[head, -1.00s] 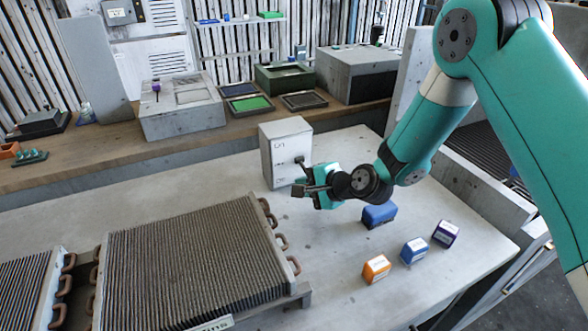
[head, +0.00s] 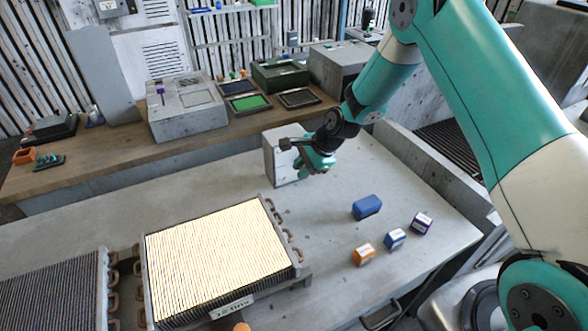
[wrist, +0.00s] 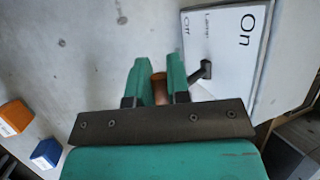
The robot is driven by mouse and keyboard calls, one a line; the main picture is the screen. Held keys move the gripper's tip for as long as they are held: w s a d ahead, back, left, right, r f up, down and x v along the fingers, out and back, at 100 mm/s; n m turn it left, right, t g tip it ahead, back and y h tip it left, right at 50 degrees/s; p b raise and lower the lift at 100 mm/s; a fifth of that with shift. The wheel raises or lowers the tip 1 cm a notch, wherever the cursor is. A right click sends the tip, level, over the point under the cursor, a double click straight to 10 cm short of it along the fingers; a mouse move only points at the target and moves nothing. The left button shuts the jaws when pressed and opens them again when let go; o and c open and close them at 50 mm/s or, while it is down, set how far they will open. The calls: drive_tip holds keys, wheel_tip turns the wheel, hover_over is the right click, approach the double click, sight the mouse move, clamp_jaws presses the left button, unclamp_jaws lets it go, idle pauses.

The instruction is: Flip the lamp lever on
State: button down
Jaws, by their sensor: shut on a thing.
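The lamp switch box (head: 281,160) is a pale upright box on the bench; the wrist view shows its face (wrist: 228,55) with On, Lamp and Off printed sideways. A dark lever arm (wrist: 206,70) stands out from that face. My gripper (wrist: 157,80) is in front of the box, with its two teal fingers around a copper-brown grip (wrist: 159,90) that appears to be the lever's handle. In the head view my gripper (head: 313,160) covers the lever, so its exact angle is hard to tell. The finned panel (head: 215,255) glows bright pale yellow.
A second finned panel (head: 50,290) at the left is dark. A blue block (head: 367,207) and small orange (head: 363,254), blue (head: 395,239) and purple (head: 421,223) boxes stand right of the panels. The bench between them is clear.

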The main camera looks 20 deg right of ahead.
drive_tip(key=shift+w+d, duration=0.1)
drive_tip(key=shift+d, duration=0.15)
drive_tip(key=c, duration=1.1)
unclamp_jaws()
drive_tip(key=shift+a, duration=0.1)
drive_tip(key=b+v, duration=0.4)
drive_tip(key=v, duration=1.3)
drive_tip(key=shift+r, duration=0.2)
